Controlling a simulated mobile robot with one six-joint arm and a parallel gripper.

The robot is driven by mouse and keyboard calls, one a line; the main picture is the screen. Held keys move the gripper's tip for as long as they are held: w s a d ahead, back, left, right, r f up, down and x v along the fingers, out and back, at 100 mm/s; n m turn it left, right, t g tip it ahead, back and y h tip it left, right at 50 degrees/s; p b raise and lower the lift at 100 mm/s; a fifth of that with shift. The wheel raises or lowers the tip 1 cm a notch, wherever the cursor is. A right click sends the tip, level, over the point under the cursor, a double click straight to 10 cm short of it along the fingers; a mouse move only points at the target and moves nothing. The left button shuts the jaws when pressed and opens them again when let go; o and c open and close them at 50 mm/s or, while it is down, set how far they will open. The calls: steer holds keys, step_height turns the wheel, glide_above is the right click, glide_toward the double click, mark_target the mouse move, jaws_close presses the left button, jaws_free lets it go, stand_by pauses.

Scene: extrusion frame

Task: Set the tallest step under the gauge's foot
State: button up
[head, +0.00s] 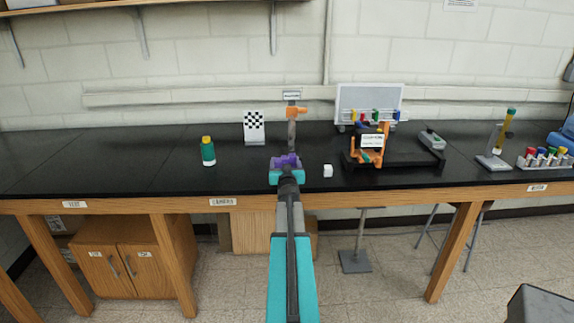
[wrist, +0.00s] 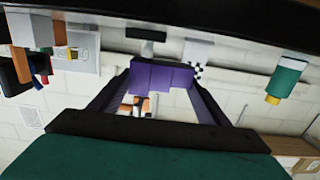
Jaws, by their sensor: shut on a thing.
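A purple stepped block (head: 285,160) is held at the end of my arm, above the bench's front part. In the wrist view the purple block (wrist: 160,77) spans between my gripper's fingers (wrist: 158,82), and its face shows several upright bands. My gripper (head: 286,166) is shut on it. What looks like the gauge (head: 292,111) stands behind it, a grey post with an orange clamp and a small sign on top. Its foot and lower part are hidden behind the block and gripper. Orange and white parts (wrist: 143,104) show between my fingers in the wrist view, apart from the block.
A white cube (head: 328,171) lies close right of my gripper. A green bottle with yellow cap (head: 208,152) and a checkered board (head: 254,128) stand to the left. An orange fixture (head: 367,152) on a black base stands right. The bench (head: 110,165) is clear at far left.

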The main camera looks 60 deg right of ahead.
mark_target(286, 157)
steer(key=shift+s+d+x, duration=0.1)
steer(key=shift+s+x, duration=0.05)
steer(key=shift+x, duration=0.9)
steer(key=shift+s+d+x, duration=0.1)
steer(key=shift+s+x, duration=0.05)
steer(key=shift+x, duration=0.9)
steer(key=shift+d, duration=0.1)
steer(key=shift+w+d, duration=0.15)
steer(key=shift+d, duration=0.05)
steer(key=shift+w+d+f, duration=0.1)
steer(key=shift+d+f, duration=0.05)
steer(key=shift+f, duration=0.2)
steer(key=shift+f+b, duration=0.9)
steer(key=shift+f, duration=0.6)
steer(key=shift+f, duration=0.2)
steer(key=o, duration=1.2)
steer(key=shift+r, duration=0.2)
steer(key=shift+v, duration=6.1)
